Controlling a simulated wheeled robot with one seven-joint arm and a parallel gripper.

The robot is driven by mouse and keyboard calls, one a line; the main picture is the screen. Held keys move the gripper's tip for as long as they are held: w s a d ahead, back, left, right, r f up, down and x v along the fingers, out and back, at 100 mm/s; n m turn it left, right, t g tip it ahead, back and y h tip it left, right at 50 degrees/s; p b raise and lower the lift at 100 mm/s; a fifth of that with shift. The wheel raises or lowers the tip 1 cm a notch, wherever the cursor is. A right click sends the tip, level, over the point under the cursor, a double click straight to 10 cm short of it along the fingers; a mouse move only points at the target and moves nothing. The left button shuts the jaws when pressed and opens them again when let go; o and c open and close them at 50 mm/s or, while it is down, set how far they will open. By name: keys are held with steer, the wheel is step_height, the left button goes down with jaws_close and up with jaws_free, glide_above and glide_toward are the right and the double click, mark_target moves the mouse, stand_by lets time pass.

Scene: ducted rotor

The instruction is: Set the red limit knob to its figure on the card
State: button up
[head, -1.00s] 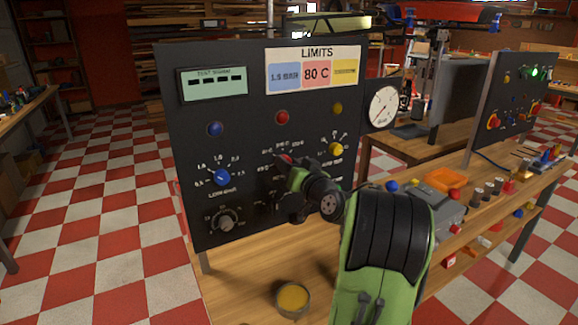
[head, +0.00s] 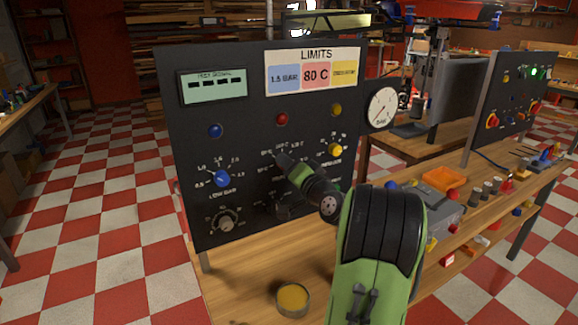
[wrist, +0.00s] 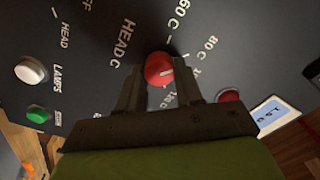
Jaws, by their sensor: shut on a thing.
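The red knob (wrist: 159,70) is between the two fingers of my gripper (wrist: 158,84) in the wrist view, and the fingers are shut on it. Its white mark points right and slightly up in that view, roughly towards the "80 C" side. I cannot tell exactly which tick it meets. Labels "HEAD C", "60 C" and "80 C" show around it. In the head view my gripper (head: 284,161) is at the dark panel (head: 180,140) and hides the red knob. The LIMITS card (head: 317,52) reads 80 C on its red patch (head: 317,74).
A blue knob (head: 222,178) is left of my gripper, a yellow knob (head: 335,150) right, and a grey knob (head: 227,224) lower left. A red lamp (head: 282,118) is above. A round gauge (head: 382,108) is at the panel's right edge. A yellow-filled tin (head: 293,298) stands on the bench.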

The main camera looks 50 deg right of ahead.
steer(key=o, duration=1)
steer(key=shift+o, duration=0.2)
steer(key=b+v, duration=0.2)
steer(key=v, duration=1.4)
steer(key=shift+d, duration=0.15)
